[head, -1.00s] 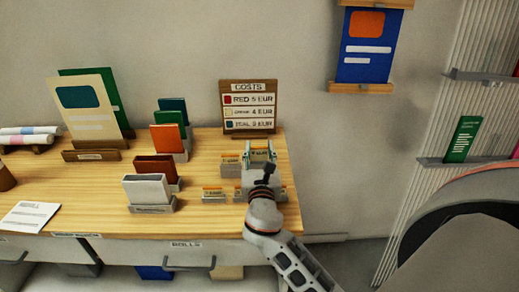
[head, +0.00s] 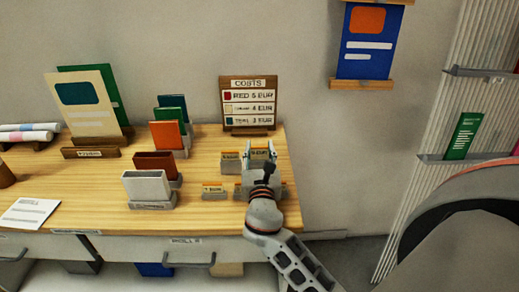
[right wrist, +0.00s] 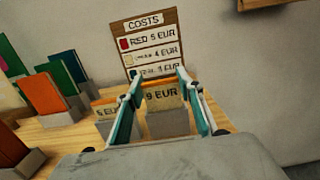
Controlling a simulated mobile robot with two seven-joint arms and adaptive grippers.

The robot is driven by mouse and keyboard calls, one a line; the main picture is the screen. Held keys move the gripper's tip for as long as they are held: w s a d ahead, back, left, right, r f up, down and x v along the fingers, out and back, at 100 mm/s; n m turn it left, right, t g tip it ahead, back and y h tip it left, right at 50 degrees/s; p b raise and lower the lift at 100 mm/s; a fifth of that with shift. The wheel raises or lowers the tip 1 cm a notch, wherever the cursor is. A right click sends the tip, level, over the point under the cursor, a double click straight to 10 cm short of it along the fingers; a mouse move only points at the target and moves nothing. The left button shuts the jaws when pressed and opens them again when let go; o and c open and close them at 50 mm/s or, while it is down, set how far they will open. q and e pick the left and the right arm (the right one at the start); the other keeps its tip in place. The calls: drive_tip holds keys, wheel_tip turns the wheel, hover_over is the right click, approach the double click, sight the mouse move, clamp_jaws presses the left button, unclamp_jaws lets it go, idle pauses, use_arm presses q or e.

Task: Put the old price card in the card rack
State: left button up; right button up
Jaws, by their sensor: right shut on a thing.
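My right gripper (head: 262,150) is at the right end of the wooden table, in front of the costs board. In the right wrist view its teal-edged fingers (right wrist: 161,98) are shut on a small card reading "9 EUR" (right wrist: 162,97). The card is upright, with a grey block (right wrist: 167,124) just below it; I cannot tell whether they touch. Another price card (head: 213,187) stands in a grey holder to the left, and one more (head: 230,157) stands behind it. I cannot tell which piece is the card rack. My left gripper is not in view.
The costs board (head: 248,103) stands upright at the table's back edge. A paper sheet (head: 28,214) lies at front left. The table (head: 105,215) has bare wood at its front.

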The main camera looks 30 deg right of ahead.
drive_tip(key=shift+f, duration=0.1)
drive_tip(key=shift+f, duration=0.2)
drive_tip(key=o, duration=0.8)
drive_tip(key=o, duration=0.4)
